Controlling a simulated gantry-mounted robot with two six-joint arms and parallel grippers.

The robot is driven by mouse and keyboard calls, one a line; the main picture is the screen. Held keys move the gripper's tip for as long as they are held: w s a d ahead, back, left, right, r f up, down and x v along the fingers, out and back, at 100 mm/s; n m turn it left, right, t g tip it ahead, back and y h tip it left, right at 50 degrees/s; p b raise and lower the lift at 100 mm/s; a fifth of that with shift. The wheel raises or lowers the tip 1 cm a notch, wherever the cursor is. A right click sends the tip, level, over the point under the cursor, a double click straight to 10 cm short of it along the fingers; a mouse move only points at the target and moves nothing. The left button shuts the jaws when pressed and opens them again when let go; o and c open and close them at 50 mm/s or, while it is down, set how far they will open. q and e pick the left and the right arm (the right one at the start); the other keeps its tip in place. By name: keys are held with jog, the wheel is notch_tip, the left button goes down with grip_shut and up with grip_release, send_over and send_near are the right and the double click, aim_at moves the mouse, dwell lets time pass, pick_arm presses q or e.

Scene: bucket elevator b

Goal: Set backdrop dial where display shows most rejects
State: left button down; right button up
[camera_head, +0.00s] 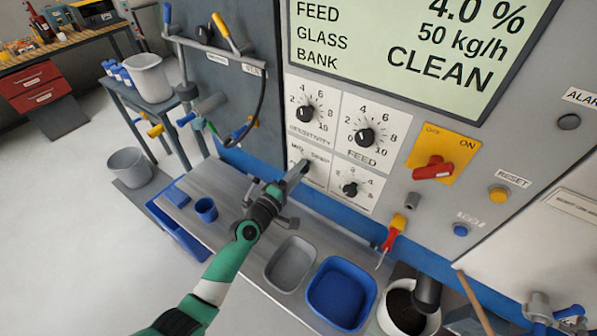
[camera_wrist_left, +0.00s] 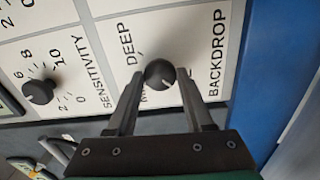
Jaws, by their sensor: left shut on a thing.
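The backdrop dial (camera_wrist_left: 160,74) is a small black knob on a white panel in the left wrist view. The words BACKDROP and DEEP show beside it; another word is mostly hidden by a finger. My left gripper (camera_wrist_left: 158,78) is shut on the knob, one finger on each side. In the head view my left gripper (camera_head: 298,172) covers most of this dial, with MID and DEEP just above. I cannot tell the pointer's exact setting. The display (camera_head: 400,50) is cut off at the top; FEED, GLASS, BANK, 4.0 %, 50 kg/h and CLEAN are readable. No rejects line shows. My right gripper is not in view.
The sensitivity dial (camera_head: 305,113), feed dial (camera_head: 364,137) and another dial (camera_head: 350,188) are close by. A red switch (camera_head: 433,168) sits on a yellow plate to the right. A grey tray (camera_head: 271,272) and blue tray (camera_head: 314,301) stand below on the bench.

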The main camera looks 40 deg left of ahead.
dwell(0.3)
pick_arm(q)
jog(key=shift+c, duration=1.4)
grip_release()
jog(key=s+d+p, duration=0.1)
jog(key=s+d, duration=0.1)
jog(key=s, duration=0.9)
jog(key=shift+s+p, duration=0.25)
jog(key=shift+p, duration=0.1)
